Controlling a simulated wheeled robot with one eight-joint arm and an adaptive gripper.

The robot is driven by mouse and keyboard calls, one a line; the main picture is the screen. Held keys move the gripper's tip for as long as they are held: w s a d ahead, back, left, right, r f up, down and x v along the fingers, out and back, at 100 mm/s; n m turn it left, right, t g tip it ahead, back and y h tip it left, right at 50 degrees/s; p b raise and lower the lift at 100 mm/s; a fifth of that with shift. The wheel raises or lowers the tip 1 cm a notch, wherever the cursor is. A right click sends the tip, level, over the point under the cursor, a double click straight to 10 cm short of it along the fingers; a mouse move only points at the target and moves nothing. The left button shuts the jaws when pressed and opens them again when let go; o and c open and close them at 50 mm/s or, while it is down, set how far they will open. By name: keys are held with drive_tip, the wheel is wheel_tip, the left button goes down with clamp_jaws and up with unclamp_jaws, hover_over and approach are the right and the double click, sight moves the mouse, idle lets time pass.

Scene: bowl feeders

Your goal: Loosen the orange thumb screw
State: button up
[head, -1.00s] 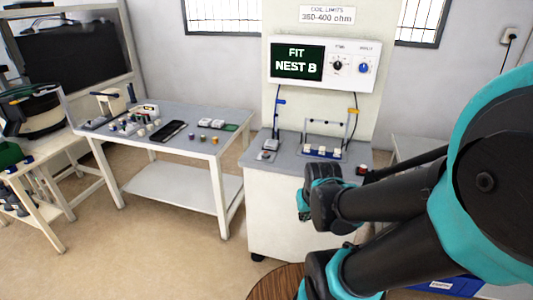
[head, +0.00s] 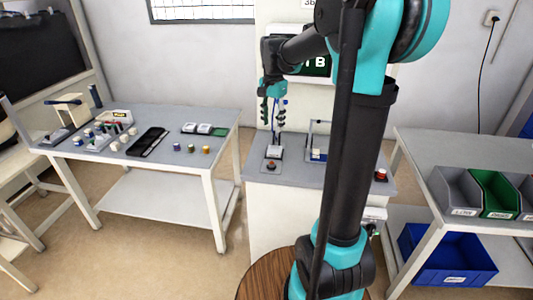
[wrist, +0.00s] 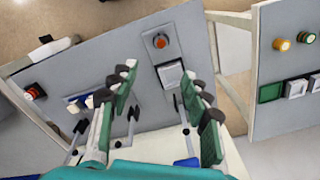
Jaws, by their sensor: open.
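The orange thumb screw (wrist: 160,41) is a small round knob on a grey base plate in the wrist view, close to a white block (wrist: 171,75). In the head view the knob (head: 271,165) looks dark orange-brown, at the front of the left fixture on the bench. My gripper (wrist: 159,78) is open and empty, its green-padded fingers spread wide. The screw lies beyond the fingertips, not between the pads. In the head view my gripper (head: 273,112) hangs above the back of that fixture, apart from the screw.
A second fixture with white blocks (head: 318,155) and a red button (head: 381,175) share the bench (head: 340,179). Upright posts stand behind the fixtures. The left table (head: 185,118) holds several small coloured parts; bins (head: 492,190) stand at right. My arm hides part of the bench.

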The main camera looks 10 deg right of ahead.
approach(272, 163)
wheel_tip(272, 163, down, 8)
drive_tip(key=shift+w+f, duration=0.1)
drive_tip(key=shift+w, duration=0.05)
idle(0.4)
clamp_jaws()
idle(0.3)
